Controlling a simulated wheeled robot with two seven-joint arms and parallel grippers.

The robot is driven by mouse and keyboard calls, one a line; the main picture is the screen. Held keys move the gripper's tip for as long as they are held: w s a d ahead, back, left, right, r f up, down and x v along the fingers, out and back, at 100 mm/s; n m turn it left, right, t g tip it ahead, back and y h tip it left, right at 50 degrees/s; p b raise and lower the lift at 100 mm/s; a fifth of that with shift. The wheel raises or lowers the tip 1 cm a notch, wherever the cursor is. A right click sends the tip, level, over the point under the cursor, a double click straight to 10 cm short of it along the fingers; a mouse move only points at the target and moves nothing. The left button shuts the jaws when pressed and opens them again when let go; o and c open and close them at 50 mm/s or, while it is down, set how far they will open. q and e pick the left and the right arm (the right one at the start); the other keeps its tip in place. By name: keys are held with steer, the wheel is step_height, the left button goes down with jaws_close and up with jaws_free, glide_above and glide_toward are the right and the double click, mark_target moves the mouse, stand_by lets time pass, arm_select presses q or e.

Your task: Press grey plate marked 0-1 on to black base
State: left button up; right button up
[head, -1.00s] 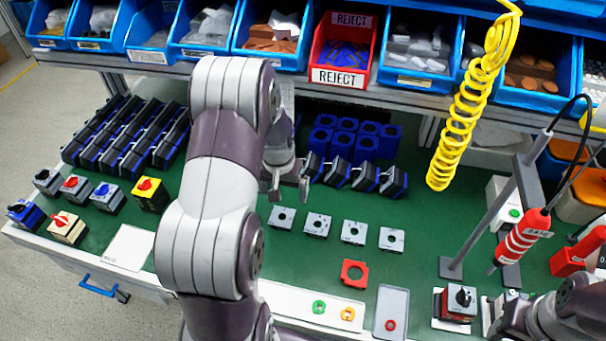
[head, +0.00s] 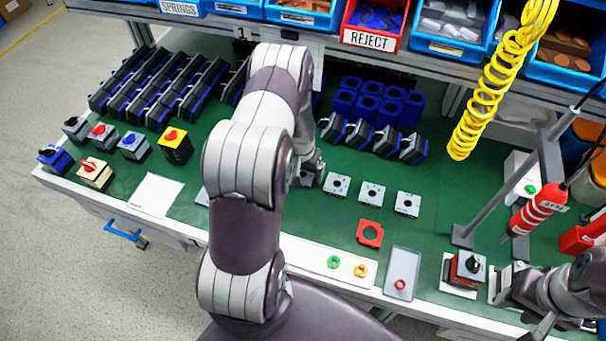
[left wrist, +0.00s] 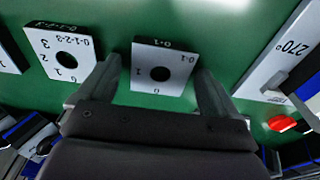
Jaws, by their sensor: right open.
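The grey plate marked 0-1 (left wrist: 158,72) lies flat on the green table, a square with a round hole. My right gripper (head: 540,328) is open and empty at the bottom right. Several black bases with blue parts (head: 372,137) stand behind the plates; I cannot tell which base is meant.
A plate marked 0-1-2-3 (left wrist: 64,52) lies beside the 0-1 plate. A red square frame (head: 370,233), a grey tray (head: 402,275) and a switch in a fixture (head: 467,268) are nearer the front. A yellow coiled hose (head: 485,100) hangs at right.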

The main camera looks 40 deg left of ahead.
arm_select(q)
steer(key=c, duration=0.9)
